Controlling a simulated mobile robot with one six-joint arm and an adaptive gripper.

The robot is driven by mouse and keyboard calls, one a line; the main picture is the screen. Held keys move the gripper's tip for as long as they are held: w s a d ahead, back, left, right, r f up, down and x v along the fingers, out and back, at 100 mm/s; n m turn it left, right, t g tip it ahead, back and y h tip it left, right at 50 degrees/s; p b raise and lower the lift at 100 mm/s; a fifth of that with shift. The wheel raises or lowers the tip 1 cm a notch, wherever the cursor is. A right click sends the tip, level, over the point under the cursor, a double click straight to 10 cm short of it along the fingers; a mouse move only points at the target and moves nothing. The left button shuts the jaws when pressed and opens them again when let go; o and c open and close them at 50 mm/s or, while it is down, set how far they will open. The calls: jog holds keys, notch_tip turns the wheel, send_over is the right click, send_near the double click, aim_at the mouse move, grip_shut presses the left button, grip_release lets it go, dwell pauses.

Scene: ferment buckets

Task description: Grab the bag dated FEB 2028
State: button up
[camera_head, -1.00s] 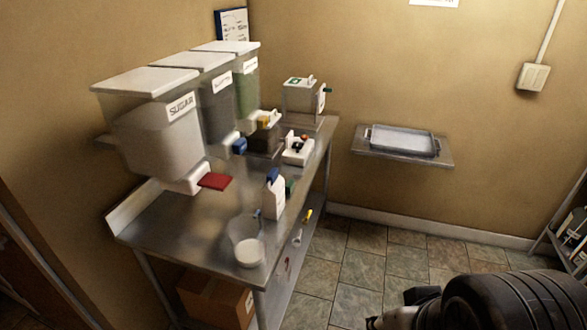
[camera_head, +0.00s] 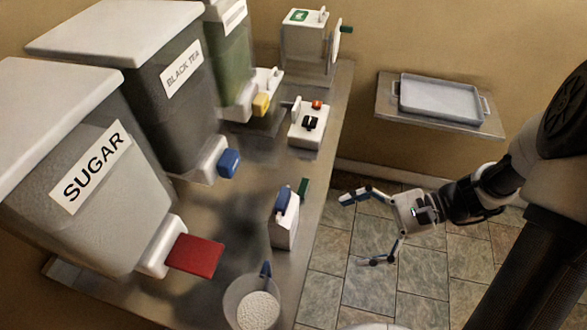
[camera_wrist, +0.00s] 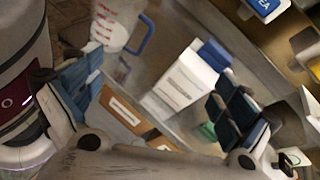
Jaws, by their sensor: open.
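A white bag or carton with a blue top (camera_head: 285,220) stands upright on the metal table near its right edge. It also shows in the wrist view (camera_wrist: 185,82), with a printed label too blurred to read. A green piece (camera_head: 303,188) shows just behind it, mostly hidden. I cannot read FEB 2028 on anything. My gripper (camera_head: 355,229) is open and empty, to the right of the white bag and apart from it, over the floor beyond the table edge. In the wrist view its fingers (camera_wrist: 158,95) are spread wide.
A clear measuring jug (camera_head: 253,305) with white contents stands at the table front. The sugar bin (camera_head: 95,190) with its red tap and the black tea bin (camera_head: 170,100) line the left. A scale-like device (camera_head: 308,125) is behind the bag. A tray shelf (camera_head: 440,98) is on the wall.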

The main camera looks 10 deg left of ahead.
aim_at(284, 219)
jog(key=w+d+f+m+t+y, duration=0.1)
jog(key=w+f+m+t+y, duration=0.35)
jog(key=f+m, duration=0.3)
jog(key=shift+y, duration=0.35)
jog(key=a+b, duration=0.1)
jog(key=a, duration=0.4)
jog(key=a+f+b, duration=0.1)
jog(key=a, duration=0.5)
jog(key=w+a+b, duration=0.1)
jog(key=a, duration=0.5)
jog(key=shift+w+a+f, duration=0.1)
jog(key=shift+f, duration=0.2)
jog(key=c, duration=1.3)
